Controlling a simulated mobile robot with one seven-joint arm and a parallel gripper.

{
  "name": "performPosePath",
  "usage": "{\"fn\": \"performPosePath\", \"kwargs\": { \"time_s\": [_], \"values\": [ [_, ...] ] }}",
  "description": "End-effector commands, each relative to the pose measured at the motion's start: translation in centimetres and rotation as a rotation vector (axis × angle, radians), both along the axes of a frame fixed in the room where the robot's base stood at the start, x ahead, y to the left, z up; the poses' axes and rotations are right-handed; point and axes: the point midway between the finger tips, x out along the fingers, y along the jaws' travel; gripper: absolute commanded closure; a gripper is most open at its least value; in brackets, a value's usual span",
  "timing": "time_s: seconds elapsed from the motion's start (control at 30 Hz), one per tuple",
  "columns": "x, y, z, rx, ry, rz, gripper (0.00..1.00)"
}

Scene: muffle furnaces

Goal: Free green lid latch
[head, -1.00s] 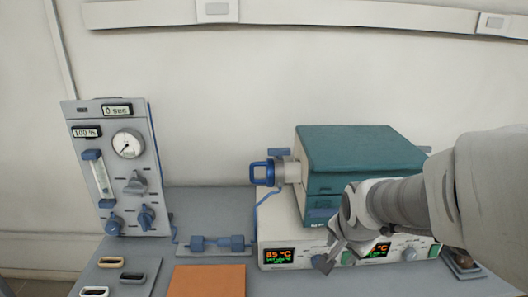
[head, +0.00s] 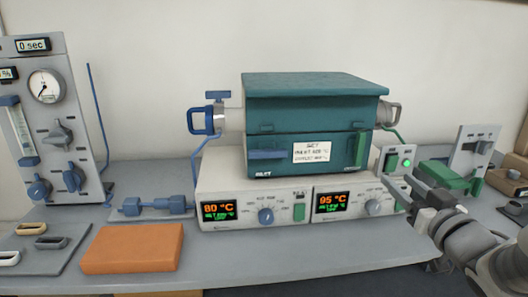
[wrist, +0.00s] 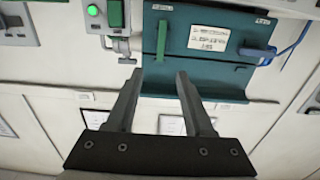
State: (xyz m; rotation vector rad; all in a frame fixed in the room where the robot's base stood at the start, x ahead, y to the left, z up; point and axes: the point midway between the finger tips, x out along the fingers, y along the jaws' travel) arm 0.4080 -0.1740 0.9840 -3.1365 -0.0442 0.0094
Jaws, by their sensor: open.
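The teal furnace (head: 315,110) stands on white control units with its lid down. A green latch (head: 360,148) sits upright at the right end of its front face. It also shows in the wrist view (wrist: 161,40), where the furnace appears upside down. A blue latch (head: 267,154) lies level at the left of the front face and shows in the wrist view (wrist: 258,52). My gripper (head: 412,182) is open and empty, to the right of and below the green latch in the head view. In the wrist view its fingers (wrist: 156,75) point toward the furnace front, apart from the latch.
A small panel (head: 394,152) with a lit green lamp stands right of the furnace. Grey and green equipment (head: 455,180) is behind my gripper. The control units show 80 °C (head: 220,209) and 95 °C (head: 333,203). An orange block (head: 132,248) lies at the front left.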

Motion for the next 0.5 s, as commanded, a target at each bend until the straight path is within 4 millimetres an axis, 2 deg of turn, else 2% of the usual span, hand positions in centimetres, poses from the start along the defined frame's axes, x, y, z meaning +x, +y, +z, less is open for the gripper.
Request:
{"fn": "performPosePath", "kwargs": {
  "time_s": [0.5],
  "values": [
    [1.7, 0.1, 0.7, 0.001, -0.006, 0.016, 0.47]
  ]
}}
